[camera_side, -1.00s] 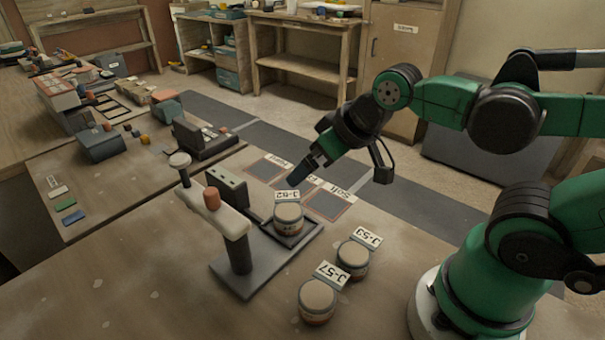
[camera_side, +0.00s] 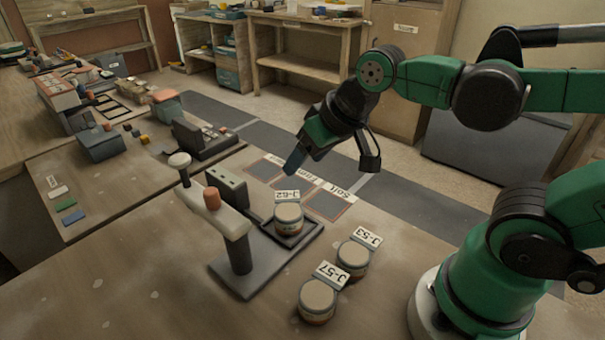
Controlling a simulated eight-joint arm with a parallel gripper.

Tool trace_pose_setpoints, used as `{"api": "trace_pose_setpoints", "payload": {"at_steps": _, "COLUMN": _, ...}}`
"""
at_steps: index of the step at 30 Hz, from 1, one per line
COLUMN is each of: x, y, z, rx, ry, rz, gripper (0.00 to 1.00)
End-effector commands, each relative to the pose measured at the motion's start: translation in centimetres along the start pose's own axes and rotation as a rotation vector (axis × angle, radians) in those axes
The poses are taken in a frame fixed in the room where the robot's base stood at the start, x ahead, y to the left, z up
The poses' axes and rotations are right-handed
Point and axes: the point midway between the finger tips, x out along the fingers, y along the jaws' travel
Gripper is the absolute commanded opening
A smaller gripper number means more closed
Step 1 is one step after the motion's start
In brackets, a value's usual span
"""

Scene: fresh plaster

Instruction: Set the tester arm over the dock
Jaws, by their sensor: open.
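The tester (camera_side: 240,255) stands on the near table on a dark base plate. Its pale arm (camera_side: 228,222), with an orange-red knob (camera_side: 212,198) on top and a round-ended handle (camera_side: 180,160) at the back, sits on a dark post to the left of the dock. The dock (camera_side: 315,232) is a dark square tray at the plate's right end. A jar labelled J-62 (camera_side: 289,217) stands in it. The tester arm is beside the jar, not above it. My gripper (camera_side: 291,168) is open and empty, in the air behind and above the J-62 jar, apart from the tester.
Jars J-53 (camera_side: 353,262) and J-57 (camera_side: 316,304) stand right of and in front of the tester. Marked squares, one labelled Soft (camera_side: 327,204), lie behind the dock. The table's front left is clear.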

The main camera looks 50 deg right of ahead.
Motion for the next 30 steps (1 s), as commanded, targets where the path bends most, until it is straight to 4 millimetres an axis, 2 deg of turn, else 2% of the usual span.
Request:
{"api": "trace_pose_setpoints", "payload": {"at_steps": 3, "x": -0.3, "y": -2.3, "z": -2.2, "rx": 0.165, "ry": -0.111, "rz": -0.006, "gripper": 0.60}}
{"api": "trace_pose_setpoints", "payload": {"at_steps": 9, "x": 0.1, "y": -7.2, "z": -5.3, "rx": 0.507, "ry": -0.327, "rz": 0.086, "gripper": 0.60}}
{"api": "trace_pose_setpoints", "payload": {"at_steps": 15, "x": 1.3, "y": -11.2, "z": -6.4, "rx": 0.755, "ry": -0.449, "rz": 0.237, "gripper": 0.60}}
{"api": "trace_pose_setpoints", "payload": {"at_steps": 21, "x": 1.9, "y": -12.7, "z": -6.4, "rx": 0.851, "ry": -0.481, "rz": 0.312, "gripper": 0.60}}
{"api": "trace_pose_setpoints", "payload": {"at_steps": 30, "x": 4.8, "y": -12.4, "z": -4.7, "rx": 0.858, "ry": -0.482, "rz": 0.315, "gripper": 0.60}}
